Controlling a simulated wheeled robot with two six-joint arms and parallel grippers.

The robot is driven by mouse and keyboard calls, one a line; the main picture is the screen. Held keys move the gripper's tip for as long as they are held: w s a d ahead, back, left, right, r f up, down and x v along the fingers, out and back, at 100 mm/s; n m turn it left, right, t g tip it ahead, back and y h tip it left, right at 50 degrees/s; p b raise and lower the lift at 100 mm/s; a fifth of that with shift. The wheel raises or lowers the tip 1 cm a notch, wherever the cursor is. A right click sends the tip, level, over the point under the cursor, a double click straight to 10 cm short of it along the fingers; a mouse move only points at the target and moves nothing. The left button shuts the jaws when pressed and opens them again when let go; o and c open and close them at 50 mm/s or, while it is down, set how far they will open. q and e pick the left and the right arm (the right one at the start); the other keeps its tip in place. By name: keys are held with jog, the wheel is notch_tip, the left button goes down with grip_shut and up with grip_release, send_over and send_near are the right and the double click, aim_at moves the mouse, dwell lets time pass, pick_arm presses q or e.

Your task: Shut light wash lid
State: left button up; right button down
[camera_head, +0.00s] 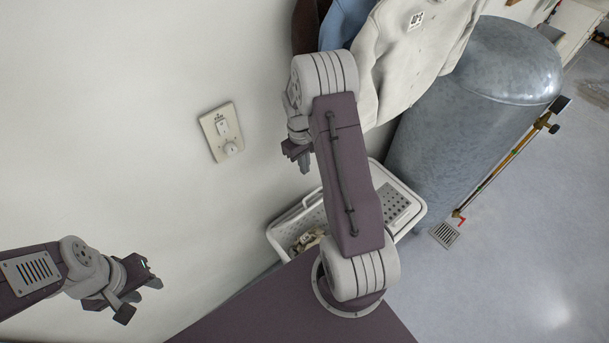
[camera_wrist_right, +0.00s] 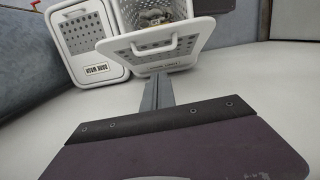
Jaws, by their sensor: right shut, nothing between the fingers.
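The light wash hamper is a white basket (camera_wrist_right: 207,8) standing open, with pale cloth (camera_wrist_right: 155,17) inside. Its perforated lid (camera_wrist_right: 187,44) is raised and tilted, with a handle along its edge. In the head view the raised lid (camera_head: 300,214) is beside the wall, partly behind my right arm. My right gripper (camera_wrist_right: 157,90) is shut and empty; its fingers overlap the lid's lower edge in the wrist view, and I cannot tell whether they touch. It also shows in the head view (camera_head: 301,160), near the wall. My left gripper (camera_head: 148,279) is well left of the hamper, its jaw gap unclear.
A second white hamper with a closed lid (camera_wrist_right: 88,38), labelled dark wash, stands beside the open one. A grey metal tank (camera_head: 470,95) and hanging shirts (camera_head: 405,50) are beyond. A switch plate (camera_head: 221,131) is on the wall. The floor at right is mostly clear.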

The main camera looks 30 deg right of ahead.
notch_tip(320, 180, down, 9)
jog(key=s+p, duration=0.2)
jog(key=p, duration=0.1)
jog(key=shift+d, duration=0.4)
jog(key=shift+f, duration=0.15)
